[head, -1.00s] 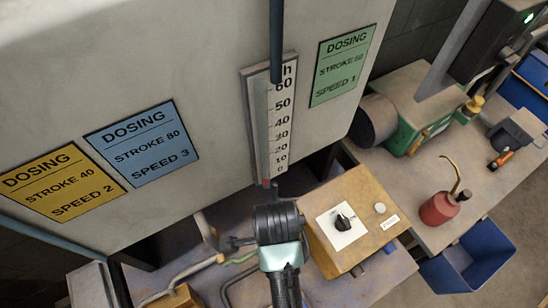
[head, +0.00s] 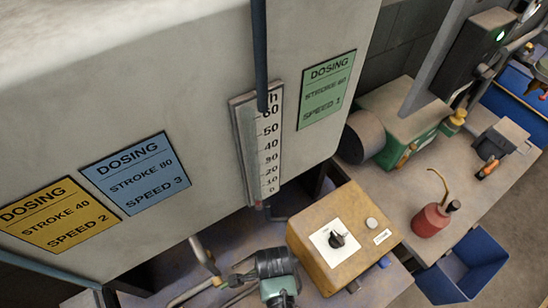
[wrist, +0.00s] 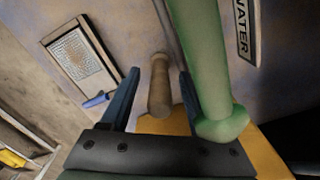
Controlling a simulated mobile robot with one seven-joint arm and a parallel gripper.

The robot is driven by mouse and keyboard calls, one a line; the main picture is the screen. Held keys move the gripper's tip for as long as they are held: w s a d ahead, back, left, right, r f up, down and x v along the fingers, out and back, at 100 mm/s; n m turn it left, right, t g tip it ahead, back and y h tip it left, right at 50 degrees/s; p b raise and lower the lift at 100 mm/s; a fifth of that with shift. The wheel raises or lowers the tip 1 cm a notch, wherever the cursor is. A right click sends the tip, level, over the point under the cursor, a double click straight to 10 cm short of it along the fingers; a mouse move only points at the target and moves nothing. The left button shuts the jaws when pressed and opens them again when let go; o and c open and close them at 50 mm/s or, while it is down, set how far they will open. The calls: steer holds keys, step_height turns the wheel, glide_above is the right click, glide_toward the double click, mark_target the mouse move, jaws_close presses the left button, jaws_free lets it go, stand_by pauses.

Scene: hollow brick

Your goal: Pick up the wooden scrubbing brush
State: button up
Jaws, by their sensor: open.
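In the wrist view, a brown, rounded, wooden-looking bar (wrist: 160,88) shows between the two fingers of my gripper (wrist: 157,78). It looks like the handle of the scrubbing brush, but no bristles show, so I cannot be sure. My gripper is open, with one dark finger on each side of the bar and no clear contact. The bar's lower end is close to the palm in the picture. In the head view, my gripper (head: 272,264) is low in the picture beside the yellow-brown control box, and its fingertips and the brush cannot be made out.
A thick green pipe (wrist: 205,65) passes close to my right finger in the wrist view. A framed mesh panel (wrist: 80,60) and a blue-handled thing (wrist: 98,99) lie to the left. The control box (head: 345,235) and red oil can (head: 433,218) stand to the right in the head view.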

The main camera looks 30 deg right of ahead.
jaws_close()
steer(key=shift+r, duration=0.2)
stand_by(0.4)
